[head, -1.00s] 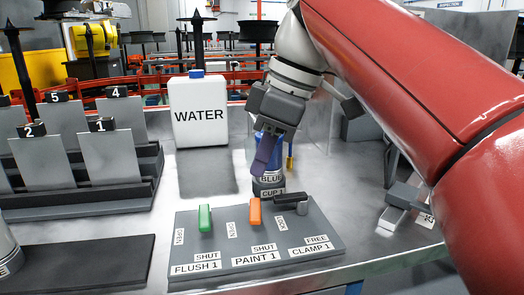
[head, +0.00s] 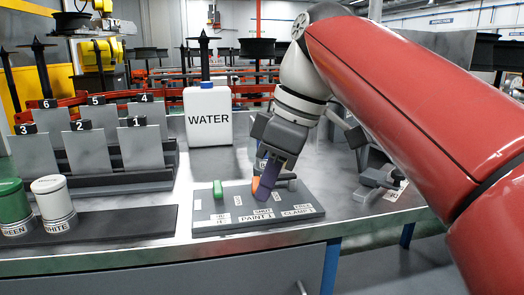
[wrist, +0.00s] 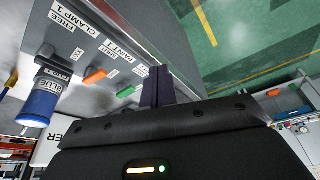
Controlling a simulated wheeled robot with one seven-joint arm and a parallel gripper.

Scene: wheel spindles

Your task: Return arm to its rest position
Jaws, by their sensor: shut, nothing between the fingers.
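My gripper (head: 266,194) hangs from my red and grey arm in the head view, its purple fingers pointing down over the grey lever panel (head: 222,217). The fingers are together and hold nothing; they also show closed in the wrist view (wrist: 158,88). The panel carries a green lever (head: 218,189), an orange lever (head: 255,186) partly behind the fingers, and a dark clamp lever. Both coloured levers show in the wrist view, green (wrist: 126,91) and orange (wrist: 95,75), apart from the fingers. The blue cup (wrist: 42,100) stands beyond the panel in the wrist view; my gripper mostly hides it in the head view.
A white WATER jug (head: 208,118) stands behind the panel. Numbered grey plates (head: 88,152) stand at left. A green cup (head: 13,203) and a white cup (head: 52,199) stand at front left. A grey fixture (head: 376,180) sits right of the panel. Open floor shows before the bench (wrist: 235,35).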

